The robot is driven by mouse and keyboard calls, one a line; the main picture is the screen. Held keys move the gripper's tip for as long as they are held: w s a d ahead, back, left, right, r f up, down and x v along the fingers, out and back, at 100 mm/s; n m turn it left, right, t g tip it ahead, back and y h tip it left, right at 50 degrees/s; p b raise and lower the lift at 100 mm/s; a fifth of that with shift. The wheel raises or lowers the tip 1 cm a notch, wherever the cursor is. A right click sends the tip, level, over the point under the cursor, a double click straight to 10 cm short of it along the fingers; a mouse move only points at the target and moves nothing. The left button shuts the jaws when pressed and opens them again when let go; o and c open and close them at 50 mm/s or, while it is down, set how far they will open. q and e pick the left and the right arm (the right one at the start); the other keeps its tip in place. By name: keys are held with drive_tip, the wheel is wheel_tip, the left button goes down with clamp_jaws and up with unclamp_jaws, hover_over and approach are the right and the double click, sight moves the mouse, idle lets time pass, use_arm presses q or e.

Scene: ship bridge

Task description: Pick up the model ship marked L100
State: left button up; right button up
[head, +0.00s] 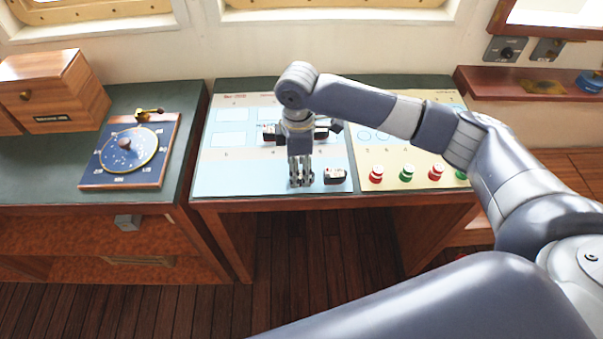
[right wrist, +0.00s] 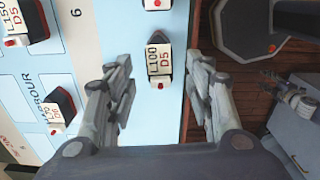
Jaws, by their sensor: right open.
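The model ship marked L100 D5 (right wrist: 158,60) is a small dark hull with a cream label and a red dot. In the right wrist view it lies between the fingertips of my right gripper (right wrist: 161,78), with clear space on both sides. In the head view my right gripper (head: 301,180) points straight down over the light-blue front part of the chart and appears to hide this ship. The right fingers are open and hold nothing. I cannot tell how high the fingertips are above the ship. My left gripper is not in view.
Other ships stand close by: one at the right (head: 335,176), one marked L150 (right wrist: 22,20) and one marked L70 (right wrist: 60,108). Red and green pieces (head: 406,172) stand on the yellow chart. The table's front edge is near. A dial board (head: 110,172) lies left.

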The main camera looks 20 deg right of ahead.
drive_tip(key=shift+f, duration=0.95)
drive_tip(key=shift+c, duration=0.3)
drive_tip(key=c, duration=1)
drive_tip(key=shift+r, duration=0.15)
